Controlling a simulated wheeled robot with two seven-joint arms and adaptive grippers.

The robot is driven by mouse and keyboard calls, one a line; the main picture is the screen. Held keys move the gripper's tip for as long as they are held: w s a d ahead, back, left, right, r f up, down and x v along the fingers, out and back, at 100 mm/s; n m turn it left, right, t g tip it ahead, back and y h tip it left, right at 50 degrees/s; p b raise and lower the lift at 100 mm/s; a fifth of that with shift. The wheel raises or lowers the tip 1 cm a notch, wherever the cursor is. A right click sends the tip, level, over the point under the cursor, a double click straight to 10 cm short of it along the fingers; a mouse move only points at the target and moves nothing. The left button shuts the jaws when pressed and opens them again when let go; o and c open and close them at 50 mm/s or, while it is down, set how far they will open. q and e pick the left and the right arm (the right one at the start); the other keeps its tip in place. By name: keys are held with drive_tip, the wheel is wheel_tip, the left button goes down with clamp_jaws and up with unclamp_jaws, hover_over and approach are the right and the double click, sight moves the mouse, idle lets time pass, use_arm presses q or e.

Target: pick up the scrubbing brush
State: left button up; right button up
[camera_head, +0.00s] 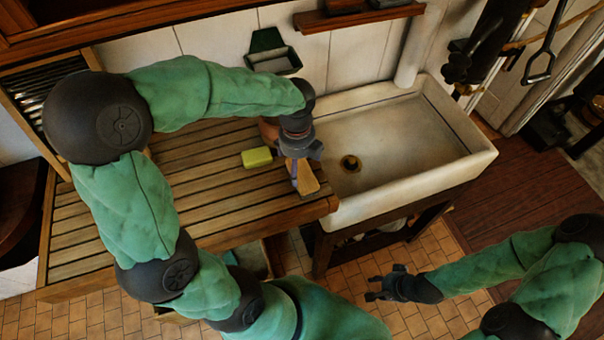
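A tan wooden block, which looks like the scrubbing brush (308,180), is at the right end of the slatted wooden drainboard (195,180), near the sink. My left gripper (303,163) points down right at it, with its dark fingers over and beside the block. The fingers overlap the brush in the picture, so I cannot tell whether they grip it or whether it is lifted. My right gripper (371,288) is open and empty, low over the tiled floor in front of the sink.
A yellow sponge or soap (257,157) lies on the drainboard left of my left gripper. The white sink (455,135) with a brass drain (350,163) is to the right. A green wall holder (273,58) and a wooden shelf (355,15) are behind.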

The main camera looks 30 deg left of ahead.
sight(298, 173)
use_arm(q)
drive_tip(key=shift+w+a+f+b, duration=0.1)
drive_tip(key=shift+f+b, duration=0.1)
drive_tip(key=shift+f, duration=0.9)
drive_tip(key=shift+w+d+f+b, duration=0.1)
drive_tip(key=shift+f+b, duration=0.1)
drive_tip(key=shift+f, duration=0.9)
drive_tip(key=shift+w+a+f+b, duration=0.1)
drive_tip(key=shift+f+b, duration=0.1)
drive_tip(key=shift+f, duration=0.9)
drive_tip(key=c, duration=1.2)
